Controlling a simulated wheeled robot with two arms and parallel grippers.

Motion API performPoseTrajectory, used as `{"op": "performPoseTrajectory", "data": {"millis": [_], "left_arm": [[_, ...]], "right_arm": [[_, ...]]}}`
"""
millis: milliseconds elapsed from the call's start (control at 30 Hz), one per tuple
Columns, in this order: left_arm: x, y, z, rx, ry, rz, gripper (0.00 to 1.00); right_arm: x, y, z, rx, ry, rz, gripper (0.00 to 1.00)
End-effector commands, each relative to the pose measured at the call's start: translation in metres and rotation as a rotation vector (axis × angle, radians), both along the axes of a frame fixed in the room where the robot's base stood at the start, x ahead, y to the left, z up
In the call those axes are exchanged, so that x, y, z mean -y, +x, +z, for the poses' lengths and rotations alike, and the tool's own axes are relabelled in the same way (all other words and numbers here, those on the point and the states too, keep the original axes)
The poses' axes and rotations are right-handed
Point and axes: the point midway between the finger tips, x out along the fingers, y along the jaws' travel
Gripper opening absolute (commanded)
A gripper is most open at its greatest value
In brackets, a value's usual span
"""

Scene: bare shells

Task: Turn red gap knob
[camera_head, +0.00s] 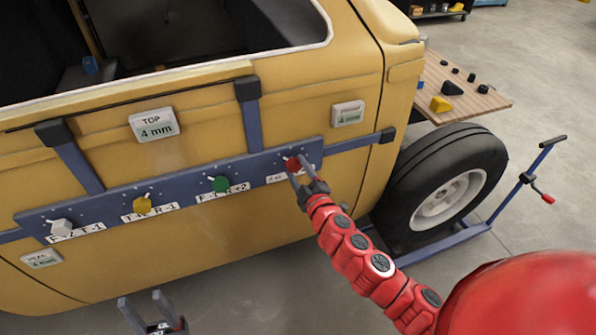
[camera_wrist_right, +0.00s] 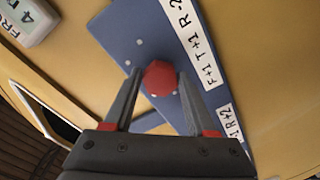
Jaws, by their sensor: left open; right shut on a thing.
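The red knob (camera_head: 293,164) sits at the right end of a blue bar (camera_head: 100,205) fixed across a yellow car shell. In the right wrist view the red knob (camera_wrist_right: 160,78) lies between the fingertips of my right gripper (camera_wrist_right: 155,85), which is shut on it. In the head view my right gripper (camera_head: 302,178) reaches the knob from below right and partly covers its label. My left gripper (camera_head: 146,304) is open and empty at the bottom, below the bar and apart from it.
A green knob (camera_head: 220,184), a yellow knob (camera_head: 142,205) and a white knob (camera_head: 61,227) sit further left on the bar. Gauges read 4 mm, including the TOP one (camera_head: 154,124). A wheel (camera_head: 445,190) and a wooden table (camera_head: 470,100) stand at right.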

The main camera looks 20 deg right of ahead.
Motion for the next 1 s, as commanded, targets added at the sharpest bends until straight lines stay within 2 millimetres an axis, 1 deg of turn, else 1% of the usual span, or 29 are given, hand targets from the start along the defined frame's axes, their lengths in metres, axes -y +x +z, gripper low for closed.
{"op": "performPoseTrajectory", "data": {"millis": [500, 533, 600, 667, 700, 1000], "left_arm": [[0.0000, 0.0000, -0.0005, 0.000, 0.000, 0.000, 0.50], [0.0000, 0.0000, -0.0006, 0.000, 0.000, 0.000, 0.50], [0.0000, -0.0001, -0.0005, 0.000, 0.000, 0.000, 0.50], [0.0000, 0.0000, -0.0005, 0.000, 0.000, 0.000, 0.50], [0.0000, 0.0000, -0.0006, 0.000, 0.000, 0.000, 0.50], [0.0001, 0.0000, -0.0009, 0.000, 0.000, 0.000, 0.50]], "right_arm": [[-0.0006, 0.0002, 0.0008, 0.002, -0.022, 0.002, 0.01], [-0.0006, 0.0002, 0.0008, 0.002, -0.021, 0.002, 0.60], [-0.0005, 0.0001, 0.0008, 0.002, -0.021, 0.001, 0.73], [-0.0004, 0.0001, 0.0006, 0.002, -0.021, 0.001, 0.83], [-0.0002, 0.0001, 0.0005, 0.002, -0.021, 0.001, 0.87], [0.0004, -0.0012, 0.0001, 0.001, -0.021, 0.000, 0.87]]}}
